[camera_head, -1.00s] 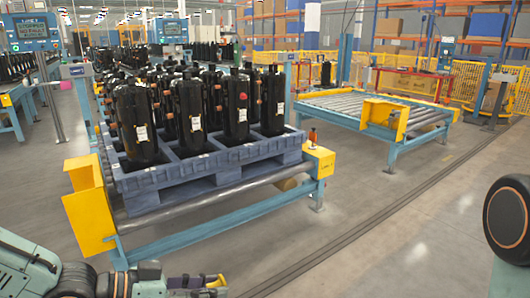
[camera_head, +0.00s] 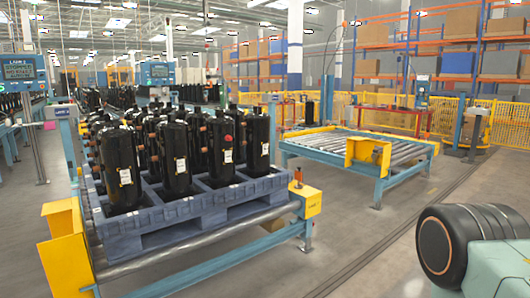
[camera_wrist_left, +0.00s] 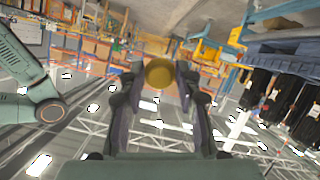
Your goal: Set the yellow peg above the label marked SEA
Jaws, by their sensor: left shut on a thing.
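A yellow peg (camera_wrist_left: 159,73), seen end-on as a round face, sits between the fingertips of my left gripper (camera_wrist_left: 160,80) in the left wrist view. The two dark fingers close on it from both sides. My left gripper is outside the head view, and my right gripper shows in neither view. I cannot make out a label marked SEA. The screens (camera_head: 22,70) at the left carry text too small to read surely.
Black compressors (camera_head: 175,160) stand in a blue-grey pallet (camera_head: 165,218) on a roller conveyor with yellow end pieces (camera_head: 68,250). An empty roller table (camera_head: 325,150) stands to the right. Open floor lies between them. Yellow fencing (camera_head: 500,125) and racks are behind.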

